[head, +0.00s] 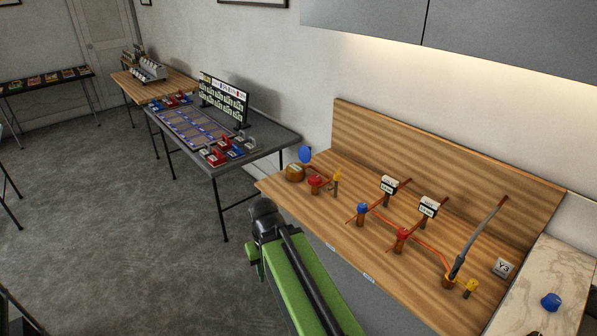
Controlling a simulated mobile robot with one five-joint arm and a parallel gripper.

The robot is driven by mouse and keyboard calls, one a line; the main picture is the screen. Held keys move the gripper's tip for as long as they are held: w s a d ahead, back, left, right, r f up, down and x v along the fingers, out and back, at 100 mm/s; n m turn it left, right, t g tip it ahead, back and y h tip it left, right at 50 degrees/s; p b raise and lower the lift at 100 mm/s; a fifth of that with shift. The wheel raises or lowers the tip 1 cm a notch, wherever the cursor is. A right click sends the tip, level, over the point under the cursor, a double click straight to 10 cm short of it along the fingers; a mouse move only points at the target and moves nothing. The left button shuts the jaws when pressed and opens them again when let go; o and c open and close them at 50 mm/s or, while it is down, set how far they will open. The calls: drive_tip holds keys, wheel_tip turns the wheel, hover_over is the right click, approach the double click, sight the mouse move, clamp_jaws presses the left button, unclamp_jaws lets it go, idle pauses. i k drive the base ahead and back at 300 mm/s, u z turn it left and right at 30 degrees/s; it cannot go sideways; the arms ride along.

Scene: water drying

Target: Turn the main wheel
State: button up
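The wooden bench (380,238) carries copper-orange pipework with several small coloured fittings. A round blue disc (306,154) stands upright at its left end, beside a brass-coloured round base (295,173). A red-topped fitting (315,182) is just right of that base. A blue-topped fitting (362,209) and another red-topped one (402,234) sit mid-bench. I cannot tell which of these is the main wheel. My green arm rises from the bottom along the bench's front left edge. Its dark far end is left of the bench, apart from the fittings. My gripper cannot be made out.
A long grey lever (480,238) leans up at right, near a Y3 block (503,267). A grey table (225,140) with a panel stands behind left. The floor (130,235) at left is clear.

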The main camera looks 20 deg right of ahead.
sight(315, 180)
drive_tip(key=u, duration=0.05)
drive_tip(key=i, duration=0.75)
drive_tip(key=z, duration=0.55)
drive_tip(key=i, duration=0.5)
drive_tip(key=z, duration=0.4)
